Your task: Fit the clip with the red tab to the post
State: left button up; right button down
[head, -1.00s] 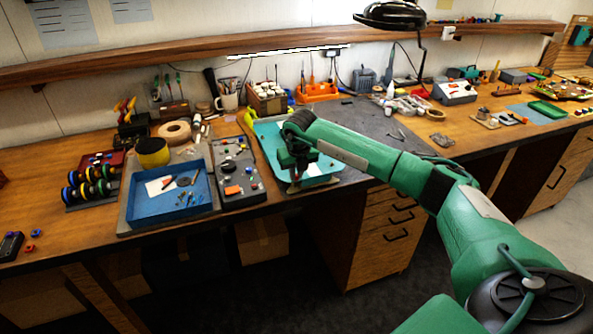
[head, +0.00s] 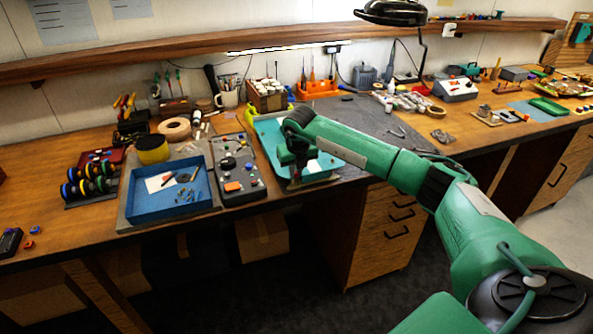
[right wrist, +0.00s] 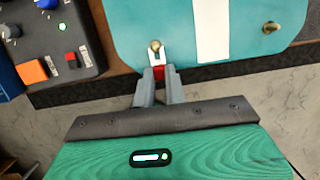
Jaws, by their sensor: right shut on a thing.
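My right gripper (right wrist: 158,92) is shut on the red tab (right wrist: 158,72) of a small silver clip (right wrist: 157,57). The clip points away from the fingers, over the near edge of a teal body shell (right wrist: 150,22) with a white stripe. The clip's far end is at a brassy post (right wrist: 155,45), with metal showing beside it; I cannot tell how far it is on. A second post (right wrist: 271,28) stands at the right of the shell. In the head view my right gripper (head: 296,180) is at the shell's near edge (head: 325,181); clip and post are too small there. My left gripper is out of view.
A dark control box (head: 238,170) with knobs and an orange button stands left of the shell. A blue tray (head: 150,212) with small parts lies further left. A grey mat (head: 365,125) with loose tools lies behind and right. The bench's front edge is close.

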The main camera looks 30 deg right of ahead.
jog(key=shift+w+d+b, duration=0.15)
jog(key=shift+w+b, duration=0.2)
jog(key=shift+w, duration=0.3)
dwell(0.4)
jog(key=c, duration=1.4)
grip_release()
jog(key=shift+o, duration=0.2)
jog(key=b+v, duration=0.3)
jog(key=v, duration=1)
jog(key=shift+r, duration=0.4)
